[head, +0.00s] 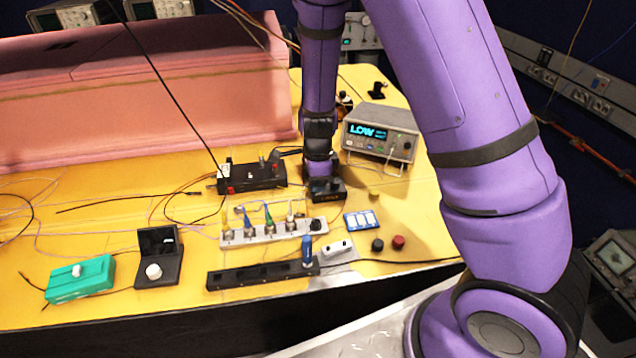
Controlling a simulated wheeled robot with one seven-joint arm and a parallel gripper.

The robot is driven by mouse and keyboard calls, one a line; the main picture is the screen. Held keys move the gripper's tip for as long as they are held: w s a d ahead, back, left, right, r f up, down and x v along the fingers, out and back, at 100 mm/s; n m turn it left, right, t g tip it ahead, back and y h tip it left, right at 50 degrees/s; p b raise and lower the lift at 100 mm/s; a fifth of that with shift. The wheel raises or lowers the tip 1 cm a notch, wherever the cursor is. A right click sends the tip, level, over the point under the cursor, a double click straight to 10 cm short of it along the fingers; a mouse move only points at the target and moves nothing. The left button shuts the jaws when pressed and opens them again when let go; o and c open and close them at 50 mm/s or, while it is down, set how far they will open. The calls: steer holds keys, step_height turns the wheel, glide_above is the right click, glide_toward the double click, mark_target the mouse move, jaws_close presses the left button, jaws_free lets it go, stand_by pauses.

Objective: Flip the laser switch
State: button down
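My purple arm reaches over the table from the right, and its slim end points down. My gripper (321,172) is at its lower end, dark and small in this view. It is right over a small black box (330,196), touching it or nearly so; I cannot tell which. Its fingers do not show clearly, so their opening is unclear. No part is legibly marked as the laser switch; a switch on the black box would be hidden by my gripper. An instrument (380,136) with a lit display reading "LOW" stands just right of my gripper.
A black connector box (250,178) stands close left of my gripper. In front are a white strip with cables (270,233), a black rack with a blue-handled tool (308,250), a green box (80,279) and red and black knobs (398,242). Pink foam (140,100) walls the back left.

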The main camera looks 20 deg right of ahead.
steer(key=shift+w+f, duration=0.2)
steer(key=shift+w, duration=0.05)
stand_by(0.4)
steer(key=shift+s, duration=0.2)
step_height(320, 180, up, 15)
steer(key=shift+d+f, duration=0.15)
steer(key=shift+f, duration=0.05)
stand_by(0.5)
